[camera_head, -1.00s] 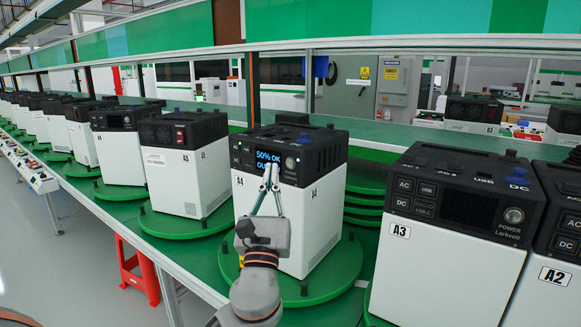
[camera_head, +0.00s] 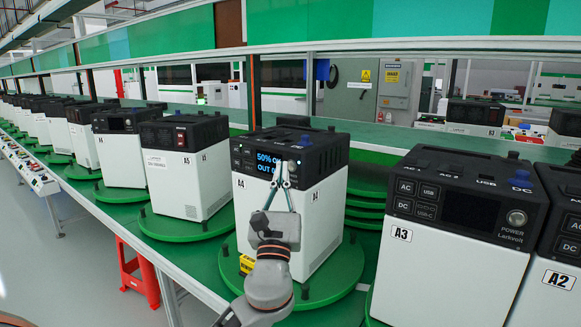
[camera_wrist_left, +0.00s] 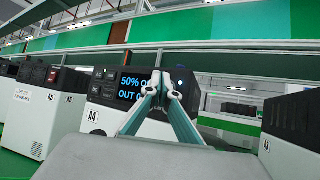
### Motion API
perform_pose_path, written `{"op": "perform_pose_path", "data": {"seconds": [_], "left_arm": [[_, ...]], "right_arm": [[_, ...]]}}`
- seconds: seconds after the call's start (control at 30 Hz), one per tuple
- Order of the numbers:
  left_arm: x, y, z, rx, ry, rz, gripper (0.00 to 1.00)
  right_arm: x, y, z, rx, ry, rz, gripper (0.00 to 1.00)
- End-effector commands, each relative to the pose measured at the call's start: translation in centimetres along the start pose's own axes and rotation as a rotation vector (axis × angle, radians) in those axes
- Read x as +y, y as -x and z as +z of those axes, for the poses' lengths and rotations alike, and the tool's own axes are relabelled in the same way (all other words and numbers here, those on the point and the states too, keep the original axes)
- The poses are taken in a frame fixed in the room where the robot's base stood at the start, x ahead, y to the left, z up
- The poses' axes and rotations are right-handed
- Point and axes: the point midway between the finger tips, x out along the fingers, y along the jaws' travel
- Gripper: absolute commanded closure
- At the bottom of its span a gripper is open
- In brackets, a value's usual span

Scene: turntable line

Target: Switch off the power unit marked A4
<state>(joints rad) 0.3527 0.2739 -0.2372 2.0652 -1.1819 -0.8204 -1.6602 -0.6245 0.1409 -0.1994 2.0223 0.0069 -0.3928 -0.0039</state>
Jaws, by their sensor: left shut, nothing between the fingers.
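The power unit marked A4 (camera_head: 263,222) is a white box with a black top, standing on a round green turntable plate (camera_head: 337,277). Its screen (camera_head: 264,162) is lit blue and reads "50% O…" and "OUT 0…", the rest being covered. The A4 label also shows in the left wrist view (camera_wrist_left: 93,116). My left gripper (camera_head: 283,170) is shut and empty. Its fingertips are in front of the A4 panel, at the screen's right end, where they hide the power button. I cannot tell whether they touch it. My right gripper is out of view.
Unit A3 (camera_head: 440,270), with a dark screen, stands to the right, with A2 (camera_head: 557,278) beyond it. Unit A5 (camera_head: 180,170) stands to the left. A red stool (camera_head: 137,272) is below the line's front edge.

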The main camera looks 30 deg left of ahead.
Motion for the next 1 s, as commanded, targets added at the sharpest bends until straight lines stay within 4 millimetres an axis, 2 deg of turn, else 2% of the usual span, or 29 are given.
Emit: {"op": "perform_pose_path", "data": {"seconds": [0.6,1.0], "left_arm": [[0.01,0.01,-0.01,0.000,0.000,0.000,1.00],[-0.26,-0.38,-0.28,0.000,-0.001,0.000,1.00]], "right_arm": [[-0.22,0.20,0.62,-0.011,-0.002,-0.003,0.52],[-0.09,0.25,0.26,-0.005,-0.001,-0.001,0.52]]}}
